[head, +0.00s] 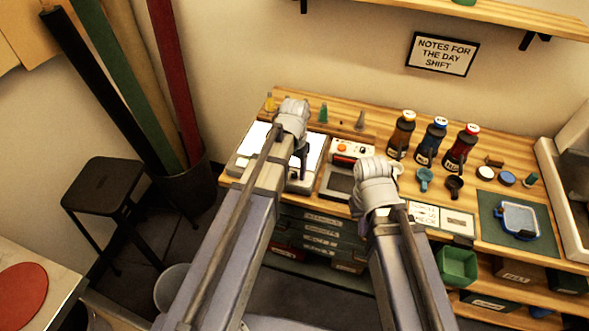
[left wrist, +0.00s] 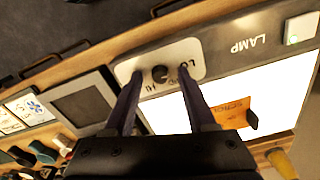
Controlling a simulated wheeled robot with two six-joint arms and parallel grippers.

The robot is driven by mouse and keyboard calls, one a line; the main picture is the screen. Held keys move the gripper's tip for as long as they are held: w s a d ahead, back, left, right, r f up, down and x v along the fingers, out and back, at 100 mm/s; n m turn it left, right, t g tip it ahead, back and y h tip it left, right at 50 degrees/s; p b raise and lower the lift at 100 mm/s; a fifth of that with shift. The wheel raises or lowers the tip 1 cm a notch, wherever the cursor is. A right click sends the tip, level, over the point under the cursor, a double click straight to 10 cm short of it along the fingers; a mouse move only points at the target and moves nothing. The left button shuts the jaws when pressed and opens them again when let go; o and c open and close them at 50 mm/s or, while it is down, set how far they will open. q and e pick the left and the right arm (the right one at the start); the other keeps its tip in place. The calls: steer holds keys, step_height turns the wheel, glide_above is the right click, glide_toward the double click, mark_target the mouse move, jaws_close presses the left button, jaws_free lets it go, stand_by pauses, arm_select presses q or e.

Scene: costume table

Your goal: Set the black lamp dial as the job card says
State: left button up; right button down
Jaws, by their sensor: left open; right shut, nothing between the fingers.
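The black lamp dial (left wrist: 160,74) sits on a pale plate marked LO and HI, on the front strip of a light box (left wrist: 233,52) lettered LAMP. My left gripper (left wrist: 157,95) is open, its two fingers either side of the dial in this view; I see no contact, and the dial's pointer is too small to read. In the head view my left gripper (head: 303,160) is over the light box (head: 252,138) and hides the dial. My right gripper (head: 376,182) is shut over the table's front, its fingertips mostly hidden. Small cards (head: 424,214) lie at the front edge, their text too small to read.
An orange piece (left wrist: 229,110) with a black knob lies on the lit panel.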

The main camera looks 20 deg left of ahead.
mark_target(295, 173)
arm_select(q)
step_height(295, 173, up, 8)
steer(key=p, duration=0.8)
steer(key=shift+f, duration=0.1)
steer(key=s+d+y, duration=0.1)
steer(key=s+d, duration=0.9)
steer(key=s, duration=0.4)
steer(key=shift+s+d, duration=0.25)
steer(key=shift+d, duration=0.05)
